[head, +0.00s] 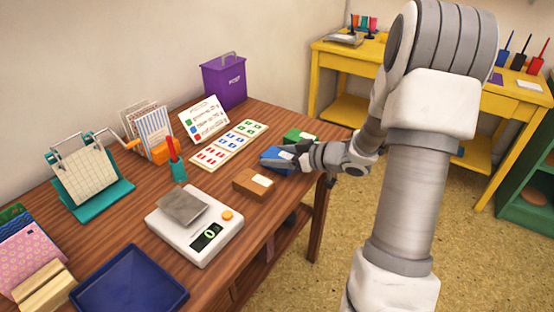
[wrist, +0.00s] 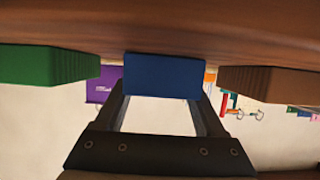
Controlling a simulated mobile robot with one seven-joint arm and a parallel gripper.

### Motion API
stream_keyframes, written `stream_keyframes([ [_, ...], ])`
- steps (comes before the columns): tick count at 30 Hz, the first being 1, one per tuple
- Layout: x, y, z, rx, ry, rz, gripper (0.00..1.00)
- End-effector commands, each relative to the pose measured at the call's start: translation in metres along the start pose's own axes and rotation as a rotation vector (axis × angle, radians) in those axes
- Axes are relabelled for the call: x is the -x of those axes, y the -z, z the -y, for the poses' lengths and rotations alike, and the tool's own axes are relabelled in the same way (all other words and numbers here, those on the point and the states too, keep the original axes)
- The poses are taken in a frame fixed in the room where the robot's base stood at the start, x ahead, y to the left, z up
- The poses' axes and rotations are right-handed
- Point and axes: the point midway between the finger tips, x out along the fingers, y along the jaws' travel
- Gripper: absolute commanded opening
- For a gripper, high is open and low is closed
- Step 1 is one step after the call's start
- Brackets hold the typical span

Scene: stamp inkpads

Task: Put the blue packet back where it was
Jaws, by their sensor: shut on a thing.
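The blue packet (head: 274,157) is at the right side of the wooden table in the head view, between the green packet (head: 300,136) and the brown packet (head: 254,183). My gripper (head: 288,156) reaches in from the right and is shut on it. In the wrist view, which is upside down, the blue packet (wrist: 163,75) sits between both fingers. The green packet (wrist: 48,64) and the brown packet (wrist: 265,83) stand apart on either side. The blue packet is at or very near the tabletop; I cannot tell whether it touches.
A white scale (head: 195,232), a blue tray (head: 130,283) and a purple bin (head: 224,82) share the table (head: 125,225). A yellow desk (head: 335,50) stands at the back right.

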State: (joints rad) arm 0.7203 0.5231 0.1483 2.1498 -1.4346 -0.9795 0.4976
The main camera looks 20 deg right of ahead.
Motion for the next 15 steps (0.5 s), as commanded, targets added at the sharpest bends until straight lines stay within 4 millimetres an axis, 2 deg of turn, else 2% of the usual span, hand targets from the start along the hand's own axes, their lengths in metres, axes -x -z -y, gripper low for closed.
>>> stream_keyframes([
  [9,-0.0009,-0.0023,0.0,0.0,0.0,0.0,0.06],
  [10,-0.0006,-0.0017,0.0,0.0,0.0,0.0,0.77],
  [14,-0.0005,-0.0015,0.0,0.0,0.0,0.0,1.0],
  [15,-0.0005,-0.0015,0.0,0.0,0.0,0.0,1.0],
])
